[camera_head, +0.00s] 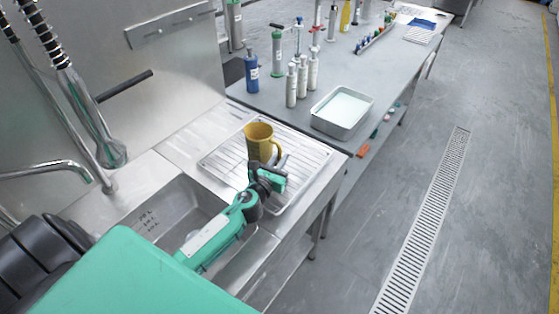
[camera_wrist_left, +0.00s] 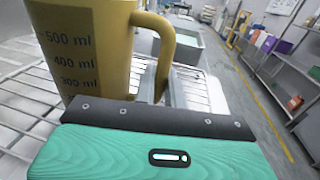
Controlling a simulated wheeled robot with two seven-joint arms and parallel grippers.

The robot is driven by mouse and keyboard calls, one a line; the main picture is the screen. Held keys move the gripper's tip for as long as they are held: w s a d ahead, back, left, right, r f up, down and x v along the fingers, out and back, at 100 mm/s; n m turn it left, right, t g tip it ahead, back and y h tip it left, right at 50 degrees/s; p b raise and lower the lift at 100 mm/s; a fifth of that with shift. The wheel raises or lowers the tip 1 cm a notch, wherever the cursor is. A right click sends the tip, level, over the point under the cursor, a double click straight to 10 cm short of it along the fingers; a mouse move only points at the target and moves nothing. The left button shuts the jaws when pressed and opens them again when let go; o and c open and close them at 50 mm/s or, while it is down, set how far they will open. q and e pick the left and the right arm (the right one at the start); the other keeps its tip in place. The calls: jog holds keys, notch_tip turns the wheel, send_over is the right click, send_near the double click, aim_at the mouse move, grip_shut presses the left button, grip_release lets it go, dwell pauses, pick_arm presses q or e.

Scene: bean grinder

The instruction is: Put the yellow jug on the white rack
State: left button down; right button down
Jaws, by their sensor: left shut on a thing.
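The yellow jug (camera_head: 260,142) stands upright over the white rack (camera_head: 222,155) beside the sink; I cannot tell whether its base touches the wires. My left gripper (camera_head: 268,176) is at the jug's handle side, shut on the handle. In the left wrist view the jug (camera_wrist_left: 85,50) fills the upper left, with dark volume marks facing me. Its handle (camera_wrist_left: 163,55) runs down behind the edge of my left gripper (camera_wrist_left: 155,112). The rack's wires (camera_wrist_left: 25,110) show on both sides below the jug. The jug's base is hidden there. My right gripper is not in view.
A steel sink basin (camera_head: 170,215) lies left of the rack, with a tap (camera_head: 50,170) over it. A metal tray (camera_head: 342,112), white bottles (camera_head: 292,85) and a blue bottle (camera_head: 252,72) stand on the bench behind. The rack's right part is clear.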

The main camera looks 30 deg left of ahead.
pick_arm(q)
jog(key=shift+f, duration=0.15)
jog(key=c, duration=1.5)
grip_release()
jog(key=shift+o, duration=0.2)
jog(key=shift+r, duration=0.3)
jog(key=s, duration=0.3)
jog(key=s+b, duration=0.1)
jog(key=s, duration=0.3)
jog(key=s+b, duration=0.1)
jog(key=s, duration=0.3)
jog(key=shift+s+d+f, duration=0.15)
jog(key=shift+d, duration=0.15)
jog(key=shift+s, duration=0.4)
jog(key=shift+r, duration=0.2)
